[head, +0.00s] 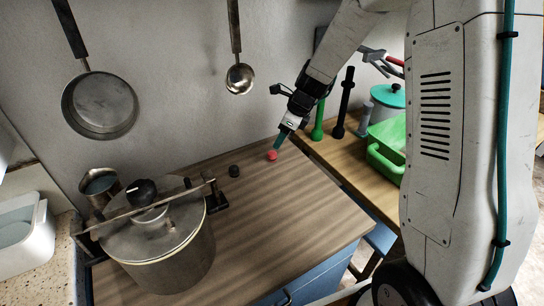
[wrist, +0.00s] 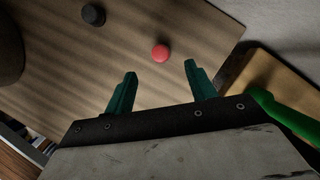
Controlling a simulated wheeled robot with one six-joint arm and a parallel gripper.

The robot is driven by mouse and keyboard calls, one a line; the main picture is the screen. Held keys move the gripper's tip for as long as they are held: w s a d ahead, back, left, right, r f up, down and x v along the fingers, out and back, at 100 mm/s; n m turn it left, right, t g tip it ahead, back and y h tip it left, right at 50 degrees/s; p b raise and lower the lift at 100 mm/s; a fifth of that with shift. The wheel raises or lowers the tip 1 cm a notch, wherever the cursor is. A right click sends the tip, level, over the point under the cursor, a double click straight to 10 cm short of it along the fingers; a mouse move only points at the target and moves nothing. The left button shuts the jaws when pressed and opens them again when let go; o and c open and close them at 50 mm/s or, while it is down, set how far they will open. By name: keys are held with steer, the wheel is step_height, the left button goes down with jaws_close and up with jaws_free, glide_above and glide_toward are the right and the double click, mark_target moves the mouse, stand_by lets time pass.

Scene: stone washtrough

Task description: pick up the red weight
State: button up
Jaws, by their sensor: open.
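The red weight (head: 272,155) is a small round piece on the wooden counter, near its back right edge. In the wrist view the red weight (wrist: 160,53) lies just beyond the fingertips, a little left of the middle of the gap. My gripper (head: 281,138) is just above and beside it in the head view. Its two green fingers are spread apart and empty in the wrist view (wrist: 161,68). Nothing hides the weight in the wrist view.
A black weight (head: 234,171) stands left of the red one; it also shows in the wrist view (wrist: 93,15). A large metal pot (head: 165,250) stands at the left. Green and black upright bottle-like things (head: 318,125) and a green tray (head: 385,160) are on the right-hand table.

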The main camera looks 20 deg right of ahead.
mark_target(272, 152)
steer(key=x, duration=0.7)
steer(key=shift+f, duration=0.15)
steer(key=c, duration=1.1)
